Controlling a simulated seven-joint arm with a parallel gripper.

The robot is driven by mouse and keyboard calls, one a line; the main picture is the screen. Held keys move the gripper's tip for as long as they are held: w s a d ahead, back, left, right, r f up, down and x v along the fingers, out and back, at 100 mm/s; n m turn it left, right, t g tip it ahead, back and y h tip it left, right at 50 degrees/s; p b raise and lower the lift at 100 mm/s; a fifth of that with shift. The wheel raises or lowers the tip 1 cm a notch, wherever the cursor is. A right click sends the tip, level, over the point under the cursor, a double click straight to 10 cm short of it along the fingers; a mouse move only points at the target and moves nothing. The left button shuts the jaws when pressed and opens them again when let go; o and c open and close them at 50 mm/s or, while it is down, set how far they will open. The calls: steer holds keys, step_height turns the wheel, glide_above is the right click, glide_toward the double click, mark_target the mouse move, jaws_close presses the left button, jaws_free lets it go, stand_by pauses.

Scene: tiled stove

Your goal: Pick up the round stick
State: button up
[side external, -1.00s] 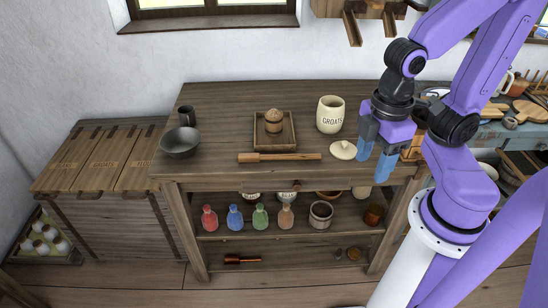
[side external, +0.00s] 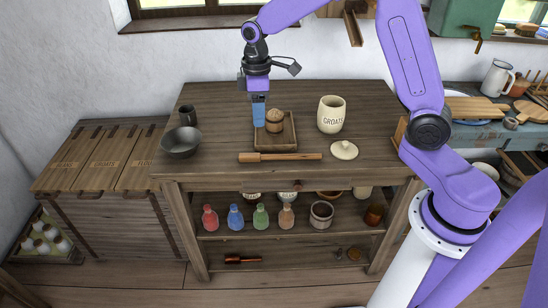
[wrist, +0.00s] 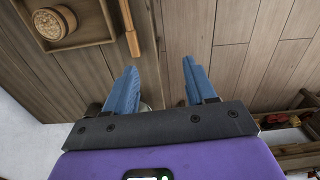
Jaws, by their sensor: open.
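The round stick (side external: 281,157) is a light wooden rod with a thicker left end and lies flat near the front edge of the wooden table. In the wrist view, part of the stick (wrist: 131,30) shows at the top, left of centre, beyond my left finger. My gripper (side external: 259,122) points down above the left side of the square tray, behind and above the stick's left half. In the wrist view my gripper (wrist: 160,78) has its blue fingers apart with nothing between them. The stick's far end is cut off in the wrist view.
The square wooden tray (side external: 289,146) holds a round carved wooden piece (side external: 274,120). A dark bowl (side external: 181,142) and dark cup (side external: 187,115) stand at the left. The GROATS jar (side external: 331,115) and its lid (side external: 344,150) are at the right. Coloured bottles stand on the shelf below.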

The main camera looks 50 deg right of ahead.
glide_above(259, 155)
step_height(259, 155, down, 2)
steer(key=f, duration=0.1)
steer(key=shift+m, duration=0.3)
step_height(259, 155, down, 17)
steer(key=shift+d+f, duration=0.1)
jaws_close()
